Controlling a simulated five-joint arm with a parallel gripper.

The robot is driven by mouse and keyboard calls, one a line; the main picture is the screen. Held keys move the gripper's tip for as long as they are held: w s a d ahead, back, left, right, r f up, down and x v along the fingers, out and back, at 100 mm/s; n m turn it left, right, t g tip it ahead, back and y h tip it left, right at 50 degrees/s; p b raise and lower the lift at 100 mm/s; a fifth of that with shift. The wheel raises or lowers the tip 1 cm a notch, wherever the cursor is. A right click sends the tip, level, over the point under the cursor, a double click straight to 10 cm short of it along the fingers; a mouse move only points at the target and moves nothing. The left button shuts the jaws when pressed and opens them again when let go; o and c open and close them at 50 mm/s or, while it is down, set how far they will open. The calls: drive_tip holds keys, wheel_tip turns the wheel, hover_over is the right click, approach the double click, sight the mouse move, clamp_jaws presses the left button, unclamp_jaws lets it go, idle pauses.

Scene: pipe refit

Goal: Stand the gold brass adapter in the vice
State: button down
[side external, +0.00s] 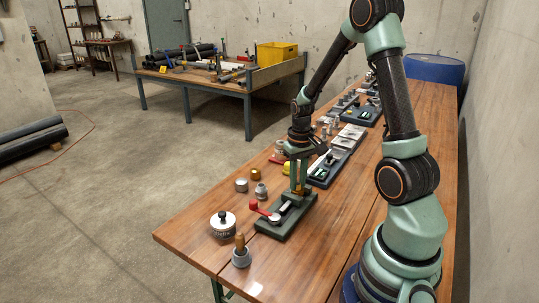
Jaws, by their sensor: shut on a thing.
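The vice (277,225) is a dark green block with a red-knobbed handle (254,205), lying on the near part of the wooden bench. My gripper (298,190) points down over the vice's far end, its green fingers shut on a small part. A small gold fitting (255,174) stands on the bench left of my gripper. A yellow piece (285,169) shows just left of the fingers. I cannot tell which gold piece is the brass adapter.
Grey metal fittings (261,190) stand left of the vice. A round lidded tin (223,225) and a wooden-handled tool in a grey cup (241,252) stand near the front edge. Trays of parts (343,150) lie behind my gripper. Bare bench (195,235) lies at front left.

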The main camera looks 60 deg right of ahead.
idle(0.4)
drive_tip(key=c, duration=0.5)
unclamp_jaws()
drive_tip(key=shift+r, duration=3.45)
drive_tip(key=s+a+r+n+t, duration=0.1)
drive_tip(key=a+r+n+t, duration=0.1)
drive_tip(key=a+r, duration=0.4)
drive_tip(key=s+a+r+n+t, duration=0.1)
drive_tip(key=a+r+n+t, duration=0.2)
drive_tip(key=a, duration=1.1)
drive_tip(key=shift+r+n+t, duration=0.3)
drive_tip(key=shift+r+n, duration=0.2)
drive_tip(key=shift+r, duration=1.35)
